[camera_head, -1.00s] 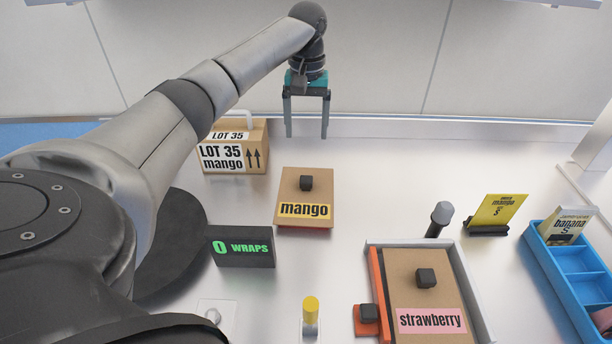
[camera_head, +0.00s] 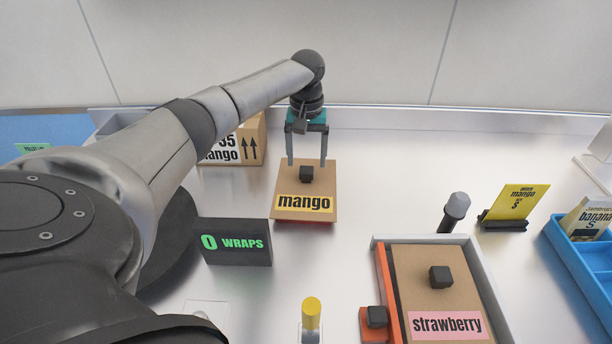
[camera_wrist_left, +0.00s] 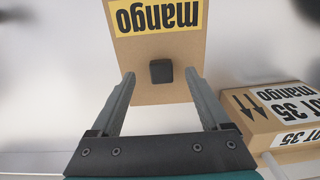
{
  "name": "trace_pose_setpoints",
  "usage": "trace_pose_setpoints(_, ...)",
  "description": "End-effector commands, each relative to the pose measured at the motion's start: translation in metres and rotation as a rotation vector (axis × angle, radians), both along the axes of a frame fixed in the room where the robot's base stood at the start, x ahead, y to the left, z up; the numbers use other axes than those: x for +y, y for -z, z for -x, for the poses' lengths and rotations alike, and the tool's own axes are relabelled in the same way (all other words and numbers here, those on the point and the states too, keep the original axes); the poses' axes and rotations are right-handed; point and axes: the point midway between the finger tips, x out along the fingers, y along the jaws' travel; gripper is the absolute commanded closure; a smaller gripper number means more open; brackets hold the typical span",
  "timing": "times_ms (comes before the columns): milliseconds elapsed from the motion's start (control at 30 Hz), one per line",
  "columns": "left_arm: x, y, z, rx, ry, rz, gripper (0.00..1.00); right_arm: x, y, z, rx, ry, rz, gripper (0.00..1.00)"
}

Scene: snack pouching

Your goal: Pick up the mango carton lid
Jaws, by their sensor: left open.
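The mango carton lid (camera_head: 288,187) is a flat brown panel with a yellow "mango" label and a small black knob (camera_head: 306,174). It lies near the middle of the table. In the left wrist view the lid (camera_wrist_left: 140,88) shows ahead with its label upside down, and the knob (camera_wrist_left: 161,71) is a dark block. My left gripper (camera_head: 307,163) is open above the far part of the lid. Its fingertips (camera_wrist_left: 160,78) lie to either side of the knob in the left wrist view, with gaps on both sides. My right gripper is not in view.
A "LOT 35 mango" box (camera_head: 250,145) stands left of the gripper. A "0 WRAPS" display (camera_head: 236,242) is nearer. A strawberry lid (camera_head: 415,270) lies in a tray at right, near a yellow mango card (camera_head: 515,205) and a blue bin (camera_head: 582,268).

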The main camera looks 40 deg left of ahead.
Motion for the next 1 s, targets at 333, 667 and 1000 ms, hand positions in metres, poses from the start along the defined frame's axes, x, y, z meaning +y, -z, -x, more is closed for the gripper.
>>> trace_pose_setpoints(333,0.001,0.041,0.001,0.003,0.000,-0.001,0.20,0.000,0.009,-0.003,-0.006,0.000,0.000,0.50)
trace_pose_setpoints(667,0.001,0.056,0.001,0.001,0.001,-0.001,0.20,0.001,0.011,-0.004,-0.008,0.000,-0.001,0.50)
trace_pose_setpoints(1000,0.001,0.055,0.001,0.000,0.000,-0.001,0.50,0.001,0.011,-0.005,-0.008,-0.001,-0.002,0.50)
